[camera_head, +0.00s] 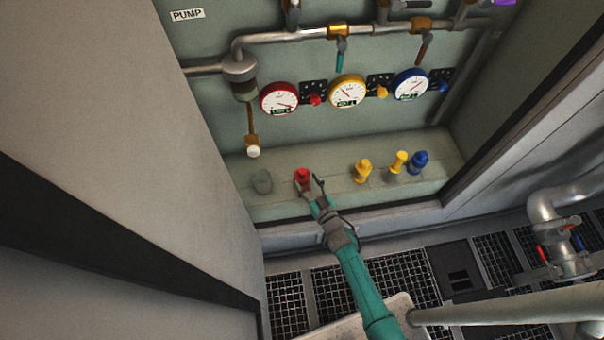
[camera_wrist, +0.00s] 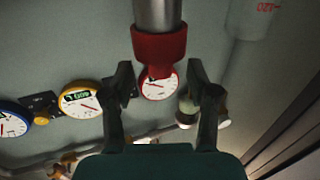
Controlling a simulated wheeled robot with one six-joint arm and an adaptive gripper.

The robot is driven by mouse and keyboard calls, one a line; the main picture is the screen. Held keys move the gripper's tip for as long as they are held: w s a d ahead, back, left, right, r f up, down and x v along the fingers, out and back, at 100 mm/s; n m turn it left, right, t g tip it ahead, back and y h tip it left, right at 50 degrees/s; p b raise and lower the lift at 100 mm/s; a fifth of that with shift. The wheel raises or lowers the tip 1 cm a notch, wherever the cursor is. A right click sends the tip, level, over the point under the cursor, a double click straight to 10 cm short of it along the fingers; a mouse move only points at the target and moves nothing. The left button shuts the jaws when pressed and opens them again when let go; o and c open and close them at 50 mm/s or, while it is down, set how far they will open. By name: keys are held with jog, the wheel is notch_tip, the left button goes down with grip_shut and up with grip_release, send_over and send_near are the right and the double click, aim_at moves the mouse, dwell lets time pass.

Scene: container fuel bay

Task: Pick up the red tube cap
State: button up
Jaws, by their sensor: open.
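The red tube cap (camera_head: 303,175) stands on the ledge at the foot of the panel, left of the yellow and blue pieces. In the wrist view, which looks upside down, the red cap (camera_wrist: 158,46) sits on a grey cylinder, with its narrower end pointing down the picture. My gripper (camera_head: 309,184) is open at the cap. In the wrist view the fingertips of my gripper (camera_wrist: 160,68) lie to either side of the cap's narrow end, with gaps showing. Whether a finger touches the cap cannot be told.
A grey rounded piece (camera_head: 262,181) stands left of the cap. Yellow pieces (camera_head: 362,170) (camera_head: 399,161) and a blue piece (camera_head: 419,162) stand to the right. Red (camera_head: 279,98), yellow (camera_head: 347,91) and blue (camera_head: 411,84) gauges hang above. A white-tipped pipe (camera_head: 253,151) hangs above the ledge's left part.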

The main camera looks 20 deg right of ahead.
aim_at(304, 176)
jog(key=shift+w+a+r, duration=0.1)
jog(key=shift+w+a, duration=0.05)
jog(key=shift+w, duration=0.8)
jog(key=shift+w+a, duration=0.1)
jog(key=shift+w, duration=0.8)
grip_shut()
jog(key=shift+r, duration=0.1)
